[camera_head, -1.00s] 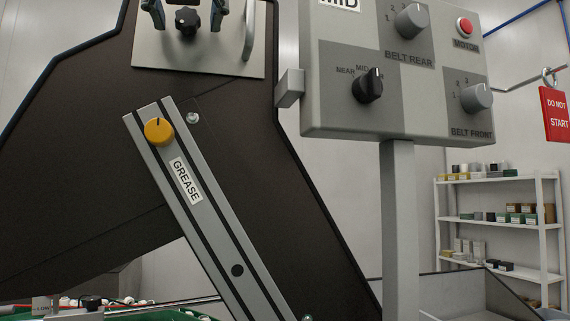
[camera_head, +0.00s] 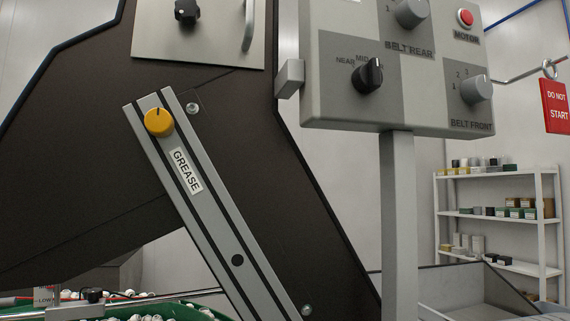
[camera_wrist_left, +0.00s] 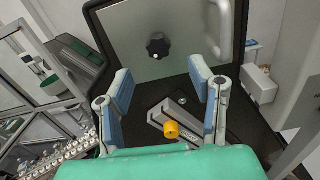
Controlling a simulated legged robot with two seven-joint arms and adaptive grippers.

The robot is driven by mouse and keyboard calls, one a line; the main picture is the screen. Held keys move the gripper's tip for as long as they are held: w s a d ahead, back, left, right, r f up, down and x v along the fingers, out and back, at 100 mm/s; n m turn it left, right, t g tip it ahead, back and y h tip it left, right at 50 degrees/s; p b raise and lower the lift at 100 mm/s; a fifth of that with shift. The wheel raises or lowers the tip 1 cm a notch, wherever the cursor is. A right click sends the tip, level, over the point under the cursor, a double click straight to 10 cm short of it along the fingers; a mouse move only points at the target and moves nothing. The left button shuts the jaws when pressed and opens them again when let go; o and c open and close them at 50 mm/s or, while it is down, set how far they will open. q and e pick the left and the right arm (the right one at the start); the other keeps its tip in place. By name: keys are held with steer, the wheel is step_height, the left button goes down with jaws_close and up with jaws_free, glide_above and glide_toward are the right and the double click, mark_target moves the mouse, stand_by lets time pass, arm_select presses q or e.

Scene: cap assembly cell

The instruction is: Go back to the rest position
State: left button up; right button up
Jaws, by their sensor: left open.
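My left gripper (camera_wrist_left: 160,103) shows in the left wrist view with its two blue-padded fingers spread wide and nothing between them. Beyond the fingers are a dark machine housing with a metal plate (camera_wrist_left: 190,50), a black knob (camera_wrist_left: 157,47) and a yellow knob (camera_wrist_left: 171,129). In the head view, neither gripper shows. There the yellow knob (camera_head: 158,122) sits near the top of the slanted rail labelled GREASE (camera_head: 186,170), and the black knob (camera_head: 187,12) is on the plate at the top.
A control box (camera_head: 330,95) with several knobs and a red button stands on a grey post (camera_head: 398,220). A red DO NOT START sign (camera_head: 555,105) hangs at right. Shelves (camera_head: 500,175) stand behind. A green bin (camera_head: 190,308) of small white parts is at lower left.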

arm_select(q)
steer(key=v, duration=0.5)
steer(key=x, duration=1.1)
steer(key=shift+a, duration=0.1)
steer(key=shift+w+n, duration=0.15)
steer(key=shift+n, duration=0.15)
steer(key=shift+n+p, duration=0.45)
steer(key=shift+n, duration=0.55)
steer(key=b+v, duration=0.3)
steer(key=v, duration=1.1)
steer(key=m+t+h+b, duration=0.4)
steer(key=m+h+b, duration=0.1)
steer(key=m+b, duration=0.35)
glide_toward(187, 8)
steer(key=a+f+m+h+b, duration=0.4)
steer(key=m+h+b, duration=0.3)
steer(key=m, duration=0.5)
steer(key=shift+t+h, duration=0.3)
steer(key=shift+h, duration=0.4)
steer(key=x, duration=0.3)
steer(key=p+x, duration=0.1)
steer(key=x, duration=0.2)
steer(key=shift+r, duration=0.4)
steer(key=shift+w+d+r+m, duration=0.1)
steer(key=shift+d+r+m, duration=0.1)
steer(key=shift+d+m, duration=0.1)
steer(key=shift+a, duration=0.15)
